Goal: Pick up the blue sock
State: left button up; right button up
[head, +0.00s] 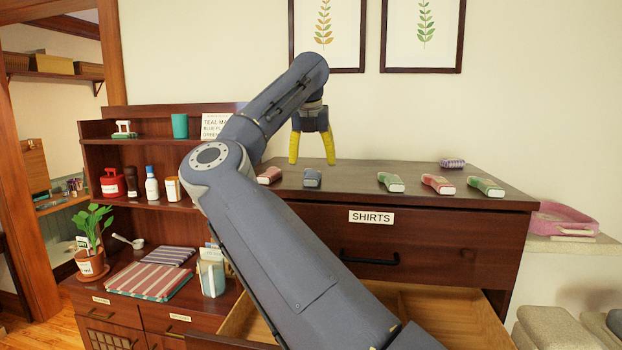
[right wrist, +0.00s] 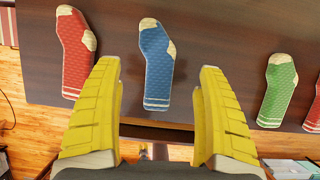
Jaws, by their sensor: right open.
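The blue sock (head: 312,178) lies flat on top of the dark wooden dresser (head: 345,180). In the right wrist view the blue sock (right wrist: 156,62) has a cream toe and heel and white stripes at its cuff. My right gripper (head: 312,162) has yellow fingers, hangs pointing down above the dresser top and is open and empty. In the right wrist view the fingers (right wrist: 160,85) stand apart, with the blue sock beyond their tips and between them in the picture. My left gripper is not in view.
A red sock (right wrist: 75,50) lies left of the blue one, a green sock (right wrist: 277,90) to its right. Further red (head: 437,184) and green (head: 486,187) socks and a purple item (head: 452,163) are on the dresser. An open drawer (head: 430,312) juts out below the SHIRTS label (head: 371,217).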

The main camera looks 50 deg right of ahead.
aim_at(312, 172)
jog(key=shift+w+x, duration=0.15)
jog(key=shift+x, duration=1.2)
jog(key=shift+w+x, duration=0.15)
jog(key=shift+x, duration=1.2)
jog(key=c, duration=1.1)
